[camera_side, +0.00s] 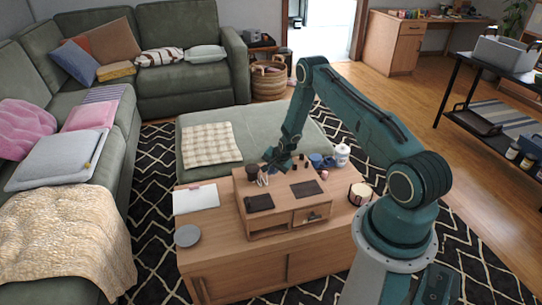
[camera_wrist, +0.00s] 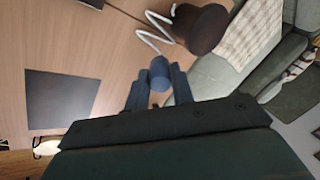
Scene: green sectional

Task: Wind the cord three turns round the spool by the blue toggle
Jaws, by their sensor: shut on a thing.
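The dark brown spool (camera_wrist: 203,30) stands on the wooden surface at the top right of the wrist view. It also shows small in the side view (camera_side: 252,171). The white cord (camera_wrist: 152,38) runs in a bent, zigzag line from beside the spool toward the blue toggle (camera_wrist: 159,72). In the side view the cord (camera_side: 263,181) hangs or lies just right of the spool. My gripper (camera_wrist: 158,82) is shut on the blue toggle, beside the spool. How far the cord goes round the spool I cannot tell.
Dark flat pads (camera_wrist: 62,100) lie on the wooden top. To the right in the side view are a blue mug (camera_side: 316,160), a white jar (camera_side: 342,155) and a striped container (camera_side: 359,193). A white sheet (camera_side: 196,199) and grey disc (camera_side: 188,235) lie left.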

